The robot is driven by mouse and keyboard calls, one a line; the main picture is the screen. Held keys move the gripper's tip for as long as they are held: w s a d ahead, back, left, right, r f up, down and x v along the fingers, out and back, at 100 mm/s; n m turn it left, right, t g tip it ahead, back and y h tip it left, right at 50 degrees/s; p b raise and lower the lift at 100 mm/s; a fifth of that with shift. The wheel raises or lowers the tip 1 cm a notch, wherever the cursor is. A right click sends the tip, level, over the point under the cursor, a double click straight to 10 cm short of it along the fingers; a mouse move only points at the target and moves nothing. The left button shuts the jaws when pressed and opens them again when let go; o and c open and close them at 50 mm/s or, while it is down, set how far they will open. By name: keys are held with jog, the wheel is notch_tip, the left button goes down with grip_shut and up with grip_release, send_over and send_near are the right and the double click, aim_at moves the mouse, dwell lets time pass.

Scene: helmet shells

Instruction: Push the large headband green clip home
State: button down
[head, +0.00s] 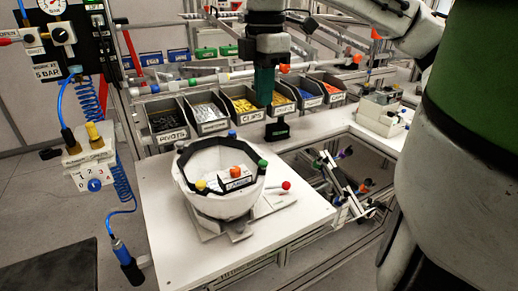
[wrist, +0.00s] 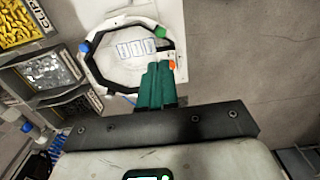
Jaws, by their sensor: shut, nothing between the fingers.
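The white helmet shell (head: 222,199) sits on a stand on the white table, with a black headband (head: 188,157) around its inside rim. The green clip (head: 262,164) is at the right of the rim; in the wrist view the green clip (wrist: 160,31) is at the headband's upper right corner. I cannot tell how deep it sits. A blue clip (head: 232,134), a yellow clip (head: 201,184) and an orange knob (head: 236,171) also show there. My gripper (head: 264,103) is above and behind the shell, its teal fingers shut and empty, apart from the clip.
Labelled bins (head: 207,115) of small parts line the back of the table. A small black block with a green top (head: 277,131) stands in front of them. A red-knobbed lever (head: 286,186) is right of the shell. The table's front left is clear.

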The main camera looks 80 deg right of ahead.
aim_at(263, 161)
notch_tip(263, 161, down, 14)
jog(key=shift+p, duration=0.4)
dwell(0.3)
